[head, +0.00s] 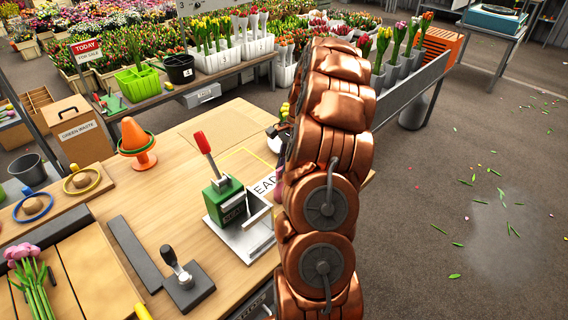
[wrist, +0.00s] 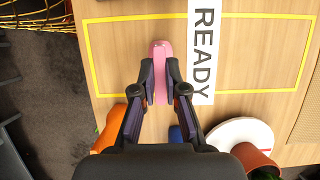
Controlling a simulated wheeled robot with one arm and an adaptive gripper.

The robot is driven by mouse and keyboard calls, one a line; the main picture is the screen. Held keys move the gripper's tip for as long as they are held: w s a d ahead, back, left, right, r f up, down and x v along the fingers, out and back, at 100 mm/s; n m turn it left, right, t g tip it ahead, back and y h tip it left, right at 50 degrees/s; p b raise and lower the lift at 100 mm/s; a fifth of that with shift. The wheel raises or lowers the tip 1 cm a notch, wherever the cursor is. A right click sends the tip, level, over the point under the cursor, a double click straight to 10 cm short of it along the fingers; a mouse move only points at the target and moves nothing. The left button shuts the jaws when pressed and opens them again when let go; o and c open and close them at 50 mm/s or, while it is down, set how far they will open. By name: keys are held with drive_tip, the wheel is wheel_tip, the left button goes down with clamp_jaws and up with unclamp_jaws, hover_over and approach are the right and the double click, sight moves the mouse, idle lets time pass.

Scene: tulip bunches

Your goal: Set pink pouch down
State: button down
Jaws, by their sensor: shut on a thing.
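In the wrist view my gripper (wrist: 161,82) is shut on the pink pouch (wrist: 161,55), which shows as a narrow upright shape between the fingertips. The pouch is over the area outlined in yellow (wrist: 115,19) on the wooden table, just left of the white READY label (wrist: 203,50). I cannot tell whether the pouch touches the table.
In the wrist view an orange object (wrist: 109,128), a blue object (wrist: 177,134) and a white round plate with a terracotta pot (wrist: 255,160) lie near the gripper. In the head view a green press with a red handle (head: 225,200) stands left of my arm.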

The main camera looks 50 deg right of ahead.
drive_tip(key=c, duration=1.2)
unclamp_jaws()
drive_tip(key=shift+r, duration=0.15)
drive_tip(key=b+v, duration=0.2)
drive_tip(key=v, duration=1)
drive_tip(key=s+a+r+n+g+h, duration=0.15)
drive_tip(key=a+n, duration=0.35)
drive_tip(key=a, duration=0.9)
drive_tip(key=s+a+r+n, duration=0.2)
drive_tip(key=a+n, duration=0.3)
drive_tip(key=a, duration=0.8)
drive_tip(key=s+a+f+n+h, duration=0.1)
drive_tip(key=s+a+f+n, duration=0.1)
drive_tip(key=s, duration=0.4)
drive_tip(key=s+a+f+n+h, duration=0.1)
drive_tip(key=s+a+f+n, duration=0.2)
drive_tip(key=s+a, duration=0.2)
drive_tip(key=s+a+f+n+h, duration=0.1)
drive_tip(key=s+a+f+n, duration=0.1)
drive_tip(key=s, duration=0.7)
drive_tip(key=shift+s+a+f+n, duration=0.25)
drive_tip(key=shift+a+n, duration=0.35)
drive_tip(key=shift+a, duration=0.25)
